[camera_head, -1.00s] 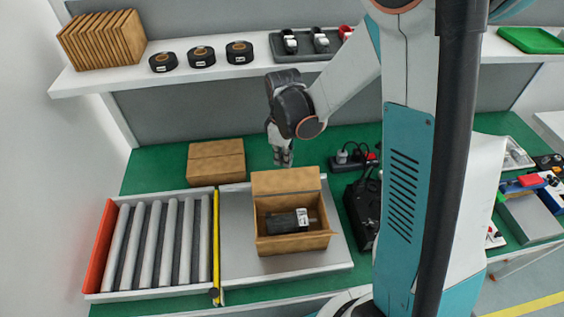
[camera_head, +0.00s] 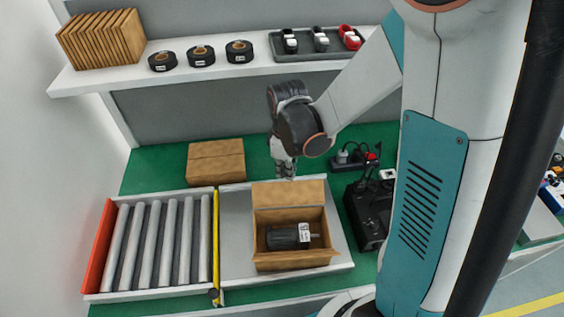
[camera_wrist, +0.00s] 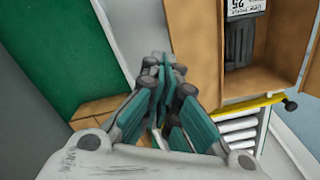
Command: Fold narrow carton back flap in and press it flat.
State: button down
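The open carton (camera_head: 292,262) stands on the grey plate, slightly turned. Its back flap (camera_head: 289,194) stands up at the rear and is not folded over the opening. A black motor (camera_head: 283,237) with a white label lies inside. My gripper (camera_head: 285,172) is behind the back flap, pointing down, with its tips close to the flap's top edge; contact is not clear. In the wrist view my gripper (camera_wrist: 166,66) has its fingers drawn together with nothing between them. The back flap (camera_wrist: 199,42) is right of them, with the motor (camera_wrist: 240,42) beyond it.
A closed carton (camera_head: 216,162) lies on the green bench left of my gripper. A roller conveyor (camera_head: 160,243) with a yellow bar (camera_head: 215,240) is left of the grey plate (camera_head: 236,262). A black device (camera_head: 368,213) and a power strip (camera_head: 350,160) stand at right. A shelf (camera_head: 120,77) hangs above.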

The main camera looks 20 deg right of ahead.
aim_at(289, 197)
jog(key=shift+s+a, duration=0.15)
jog(key=shift+s, duration=0.75)
jog(key=shift+s+a, duration=0.2)
jog(key=shift+s, duration=0.75)
jog(key=shift+s+a, duration=0.15)
jog(key=shift+s, duration=0.75)
jog(key=shift+f, duration=0.15)
jog(key=shift+f+b, duration=1.7)
jog(key=shift+b, duration=0.1)
jog(key=shift+r+p, duration=3.25)
jog(key=shift+r, duration=0.95)
